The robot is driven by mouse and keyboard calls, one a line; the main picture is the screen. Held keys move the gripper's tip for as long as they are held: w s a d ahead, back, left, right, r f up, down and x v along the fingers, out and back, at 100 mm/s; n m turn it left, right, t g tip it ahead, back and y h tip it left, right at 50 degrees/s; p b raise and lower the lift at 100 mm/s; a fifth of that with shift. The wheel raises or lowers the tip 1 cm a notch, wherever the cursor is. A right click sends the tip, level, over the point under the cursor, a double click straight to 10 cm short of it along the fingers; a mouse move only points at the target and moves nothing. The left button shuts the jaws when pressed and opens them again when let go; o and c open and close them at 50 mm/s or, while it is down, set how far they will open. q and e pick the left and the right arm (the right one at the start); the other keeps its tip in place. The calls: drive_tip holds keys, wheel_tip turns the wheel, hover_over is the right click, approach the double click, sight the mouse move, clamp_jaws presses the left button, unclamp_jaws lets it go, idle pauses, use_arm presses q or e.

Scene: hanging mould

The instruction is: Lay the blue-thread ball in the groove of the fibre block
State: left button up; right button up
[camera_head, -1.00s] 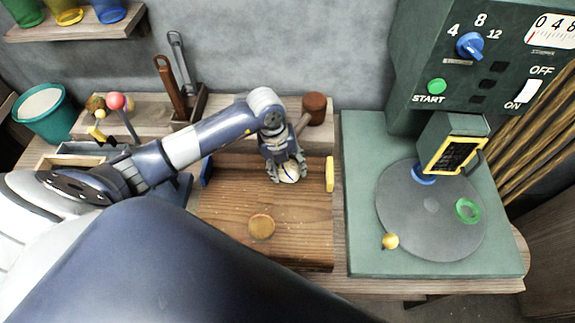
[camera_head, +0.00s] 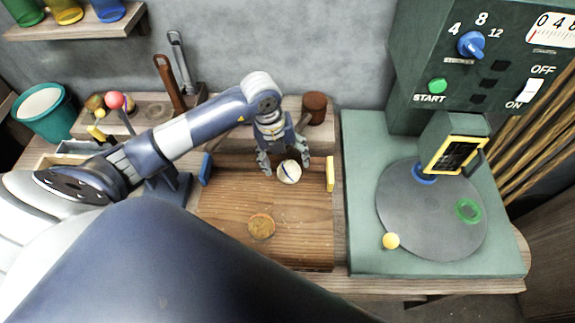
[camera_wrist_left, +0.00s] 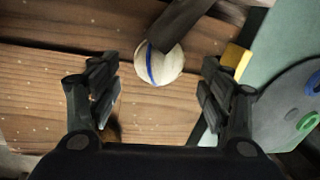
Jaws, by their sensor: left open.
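The blue-thread ball (camera_head: 289,171), pale with a blue band, rests at the back right of the wooden board (camera_head: 225,195). It also shows in the left wrist view (camera_wrist_left: 160,65), where a dark bar covers part of its top edge. My left gripper (camera_head: 285,165) is open at the ball. In the left wrist view its fingers (camera_wrist_left: 160,85) stand wide apart, with the ball beyond and between them and a gap on both sides. I cannot make out a grooved fibre block with certainty. My right gripper is not in view.
A round tan disc (camera_head: 261,226) lies on the board's front half. A blue stop (camera_head: 206,169) and a yellow stop (camera_head: 330,174) flank the board. A mallet (camera_head: 314,107) lies behind. The green machine with its grey turntable (camera_head: 430,220) stands right. The board's front right is clear.

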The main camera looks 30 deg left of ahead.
sight(279, 169)
use_arm(q)
wheel_tip(279, 169, up, 8)
drive_tip(key=s+a, duration=0.1)
drive_tip(key=shift+a, duration=0.2)
drive_tip(key=shift+c, duration=0.6)
idle(0.6)
